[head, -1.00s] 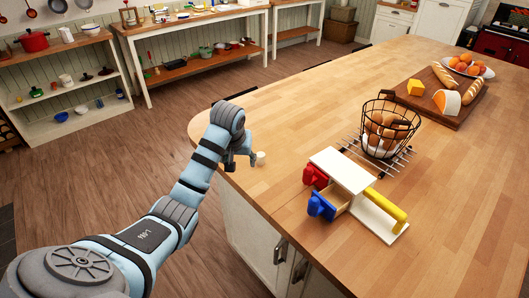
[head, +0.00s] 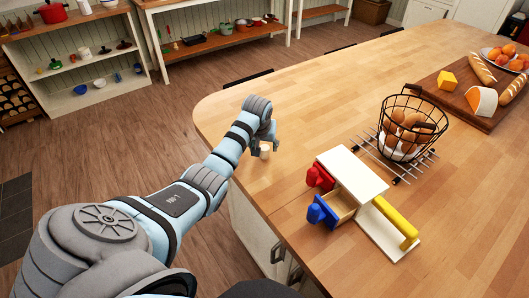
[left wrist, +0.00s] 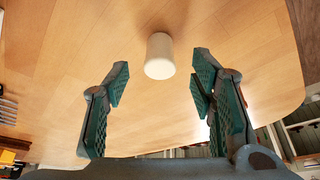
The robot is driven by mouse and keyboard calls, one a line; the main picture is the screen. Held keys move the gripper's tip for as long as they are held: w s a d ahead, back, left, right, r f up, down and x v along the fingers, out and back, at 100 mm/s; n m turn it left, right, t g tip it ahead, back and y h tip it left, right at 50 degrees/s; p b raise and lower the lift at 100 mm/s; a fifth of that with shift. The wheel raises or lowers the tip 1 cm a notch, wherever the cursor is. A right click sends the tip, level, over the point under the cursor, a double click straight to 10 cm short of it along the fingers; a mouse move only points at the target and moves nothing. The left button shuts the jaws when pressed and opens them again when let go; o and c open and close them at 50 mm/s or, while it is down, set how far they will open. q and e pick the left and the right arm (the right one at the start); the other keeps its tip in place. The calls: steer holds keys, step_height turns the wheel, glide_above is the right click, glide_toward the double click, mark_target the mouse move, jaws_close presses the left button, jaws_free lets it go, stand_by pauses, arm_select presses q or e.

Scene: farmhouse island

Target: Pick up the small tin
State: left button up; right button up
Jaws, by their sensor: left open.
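The small tin (head: 265,151) is a plain whitish cylinder near the left end of the wooden island top. My left gripper (head: 264,138) is right beside it in the head view, and the arm partly crowds it there. In the left wrist view the tin (left wrist: 159,58) appears centred between the two fingertips of the open gripper (left wrist: 161,72). The fingers stand apart with a gap on each side of the tin, and nothing is held. How deep the tin sits between the fingers is hard to tell. My right gripper is out of view.
A white box with red and blue handles and a yellow bar (head: 352,175) stands to the right. Beyond it are a wire egg basket (head: 408,122) on a rack and a board (head: 463,108) with bread and cheese. The island edge is close; the wood around the tin is clear.

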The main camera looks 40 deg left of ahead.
mark_target(265, 147)
arm_select(q)
steer(key=x, duration=0.2)
steer(key=b+x, duration=0.1)
steer(key=x, duration=0.1)
steer(key=shift+w+f, duration=0.15)
steer(key=shift+w, duration=0.2)
steer(key=shift+s, duration=0.2)
steer(key=shift+s+r, duration=0.1)
steer(key=shift+r, duration=0.15)
steer(key=c, duration=1.1)
steer(key=shift+c, duration=0.2)
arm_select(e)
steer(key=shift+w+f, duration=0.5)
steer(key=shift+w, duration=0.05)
arm_select(q)
steer(key=shift+r, duration=0.35)
step_height(265, 147, up, 19)
steer(key=shift+p, duration=0.4)
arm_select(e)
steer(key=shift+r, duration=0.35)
